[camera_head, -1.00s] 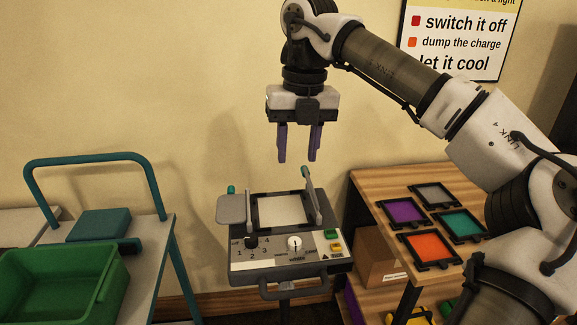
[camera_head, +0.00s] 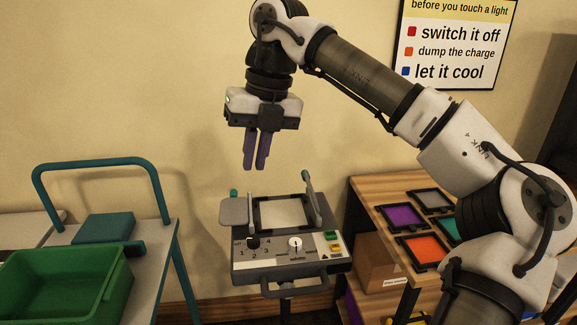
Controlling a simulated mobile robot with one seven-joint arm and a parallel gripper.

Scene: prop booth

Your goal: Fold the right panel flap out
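The light panel (camera_head: 283,214) sits on top of the grey control unit, with a pale face in a dark frame. The right panel flap (camera_head: 311,197) stands up steeply along the panel's right edge, seen nearly edge-on. The left flap (camera_head: 234,211) lies folded out to the left, roughly flat. My gripper (camera_head: 255,168) hangs above and slightly left of the panel, clear of both flaps, its purple fingers pointing down.
The control unit (camera_head: 285,268) has knobs, coloured buttons and a front handle. A teal-railed cart with a green bin (camera_head: 62,288) stands at left. At right, a wooden table (camera_head: 378,190) holds several coloured framed filters. The air around the panel is open.

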